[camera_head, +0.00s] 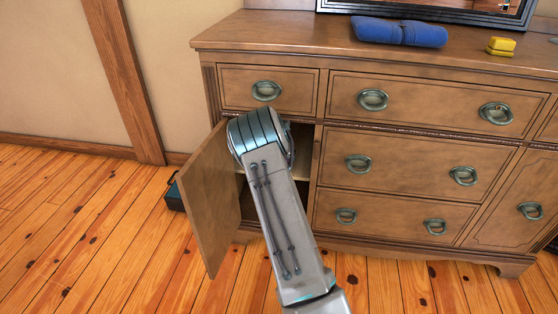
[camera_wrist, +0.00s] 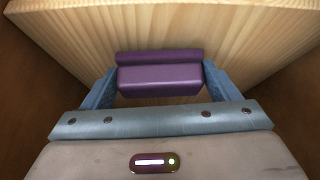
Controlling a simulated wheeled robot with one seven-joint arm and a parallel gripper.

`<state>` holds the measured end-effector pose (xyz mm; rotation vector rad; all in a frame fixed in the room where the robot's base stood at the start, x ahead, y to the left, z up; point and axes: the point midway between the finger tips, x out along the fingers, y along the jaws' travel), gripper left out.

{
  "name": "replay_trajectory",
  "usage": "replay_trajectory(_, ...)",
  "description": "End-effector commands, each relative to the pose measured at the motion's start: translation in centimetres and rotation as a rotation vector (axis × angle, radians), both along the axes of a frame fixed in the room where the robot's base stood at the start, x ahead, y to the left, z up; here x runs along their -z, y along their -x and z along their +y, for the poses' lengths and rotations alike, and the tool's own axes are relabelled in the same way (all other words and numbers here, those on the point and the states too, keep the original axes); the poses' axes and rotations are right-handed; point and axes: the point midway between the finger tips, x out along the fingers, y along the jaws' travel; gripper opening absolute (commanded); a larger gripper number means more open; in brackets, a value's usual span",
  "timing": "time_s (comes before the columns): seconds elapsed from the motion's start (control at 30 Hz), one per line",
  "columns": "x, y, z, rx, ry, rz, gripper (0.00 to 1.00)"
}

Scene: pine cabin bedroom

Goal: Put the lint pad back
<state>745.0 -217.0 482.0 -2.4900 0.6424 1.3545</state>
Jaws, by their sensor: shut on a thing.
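In the wrist view, my gripper (camera_wrist: 159,84) is shut on a purple block-shaped pad (camera_wrist: 160,77), which I take to be the lint pad. Its two blue fingers press on the pad's left and right ends. The pad is in front of a pale wooden board (camera_wrist: 225,40) inside the dresser's open compartment. I cannot tell whether the pad touches the board. In the head view my arm reaches into the open left compartment (camera_head: 302,165), and my gripper and the pad are hidden behind the arm.
The compartment's door (camera_head: 210,205) stands open to the left of my arm. The wooden dresser (camera_head: 270,30) bears a rolled blue cloth (camera_head: 400,32) and a yellow block (camera_head: 501,46) on top. Its drawers are shut. A dark box (camera_head: 174,195) is on the floor behind the door.

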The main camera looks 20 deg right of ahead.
Motion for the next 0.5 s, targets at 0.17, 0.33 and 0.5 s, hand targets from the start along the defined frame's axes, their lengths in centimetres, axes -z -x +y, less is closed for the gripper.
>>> replay_trajectory(0.17,0.63,0.12,0.12,-0.001,-0.001,0.000,0.61)
replay_trajectory(0.33,0.56,0.14,0.12,-0.001,-0.001,0.000,0.61)
replay_trajectory(0.5,1.06,0.16,0.09,0.000,0.000,0.001,0.61)
